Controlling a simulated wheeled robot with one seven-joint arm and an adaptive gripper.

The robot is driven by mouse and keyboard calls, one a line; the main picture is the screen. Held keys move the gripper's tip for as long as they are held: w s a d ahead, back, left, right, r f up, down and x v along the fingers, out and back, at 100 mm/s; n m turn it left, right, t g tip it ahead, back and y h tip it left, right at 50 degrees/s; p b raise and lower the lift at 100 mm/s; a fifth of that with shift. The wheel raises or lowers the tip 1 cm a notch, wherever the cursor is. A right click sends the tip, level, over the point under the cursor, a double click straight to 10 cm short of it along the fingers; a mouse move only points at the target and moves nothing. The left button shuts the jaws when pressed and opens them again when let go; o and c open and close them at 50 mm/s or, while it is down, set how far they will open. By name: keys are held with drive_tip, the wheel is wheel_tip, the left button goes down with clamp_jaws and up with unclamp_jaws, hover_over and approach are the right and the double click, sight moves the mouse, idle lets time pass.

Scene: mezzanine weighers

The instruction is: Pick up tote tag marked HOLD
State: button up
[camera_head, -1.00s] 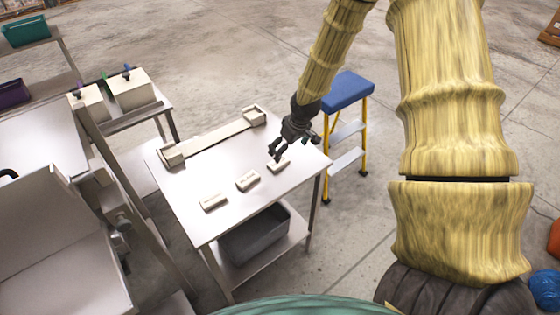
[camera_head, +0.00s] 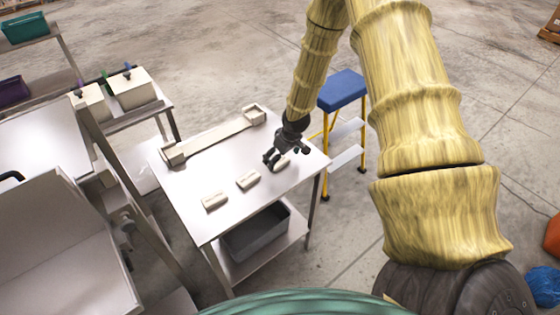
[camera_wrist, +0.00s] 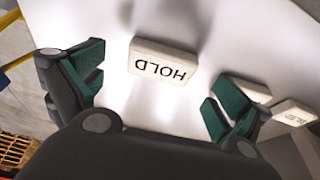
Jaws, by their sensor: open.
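The tote tag marked HOLD is a small off-white block (camera_wrist: 163,62) lying flat on the table, its black lettering upside down in the wrist view. In the head view it appears to be the rightmost tag (camera_head: 283,163), partly hidden by my gripper (camera_head: 276,158). In the wrist view my gripper (camera_wrist: 155,82) is open, its green-padded fingers spread to either side and apart from the tag. Nothing is between the pads that they touch.
Two other off-white tags, one in the middle (camera_head: 248,179) and one at left (camera_head: 214,200), lie on the same white table (camera_head: 215,225). A long tray-like fixture (camera_head: 215,136) runs along its back edge. A grey bin (camera_head: 255,235) sits below. A blue-topped step stool (camera_head: 342,90) stands close at right.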

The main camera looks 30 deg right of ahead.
sight(279, 163)
drive_tip(key=shift+p+x, duration=0.35)
drive_tip(key=shift+x, duration=1)
drive_tip(key=shift+c, duration=0.2)
drive_tip(key=c, duration=1)
